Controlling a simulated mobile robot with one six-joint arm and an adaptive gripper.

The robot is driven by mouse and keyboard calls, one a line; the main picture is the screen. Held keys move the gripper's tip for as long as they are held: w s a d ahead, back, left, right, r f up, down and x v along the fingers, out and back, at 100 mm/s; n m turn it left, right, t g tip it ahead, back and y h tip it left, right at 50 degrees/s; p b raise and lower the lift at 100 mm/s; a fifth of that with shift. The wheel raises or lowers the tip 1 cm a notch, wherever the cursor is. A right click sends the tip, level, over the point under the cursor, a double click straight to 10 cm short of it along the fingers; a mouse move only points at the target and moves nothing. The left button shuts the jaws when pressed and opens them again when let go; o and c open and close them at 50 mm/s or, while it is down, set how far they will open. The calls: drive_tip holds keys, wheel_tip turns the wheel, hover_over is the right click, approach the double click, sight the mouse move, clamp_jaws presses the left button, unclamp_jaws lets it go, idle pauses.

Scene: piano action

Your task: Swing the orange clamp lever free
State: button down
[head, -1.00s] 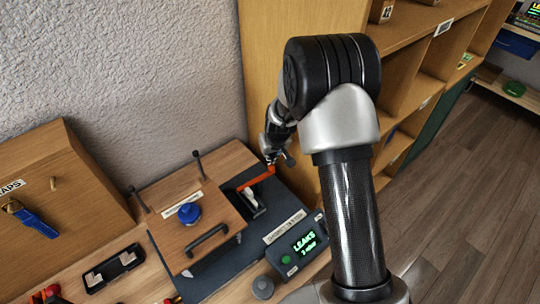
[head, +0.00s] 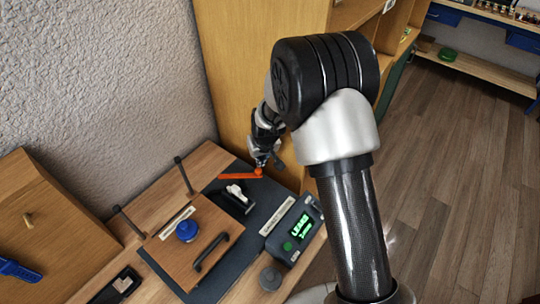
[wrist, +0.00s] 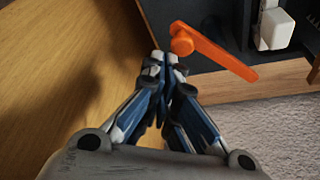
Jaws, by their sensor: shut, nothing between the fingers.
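The orange clamp lever (head: 240,175) lies over the dark mat near the cabinet side in the head view. In the wrist view the lever (wrist: 222,55) has a round knob end (wrist: 182,43) and an arm slanting down to the right. My gripper (wrist: 160,58) is shut and empty, its fingertips just below and left of the knob end; I cannot tell whether they touch it. In the head view my gripper (head: 262,160) is small, just above the lever's right end. A white and black clamp part (head: 238,197) stands beside the lever.
A wooden board with a blue knob (head: 187,231) and black handle (head: 210,252) lies left of the lever. A tester box with a green display (head: 300,228) stands right. The tall wooden cabinet (head: 240,70) is close behind my gripper.

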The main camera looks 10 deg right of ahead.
sight(260, 172)
drive_tip(key=shift+s+a+b, duration=0.1)
drive_tip(key=shift+s+b, duration=0.9)
drive_tip(key=shift+s, duration=1.4)
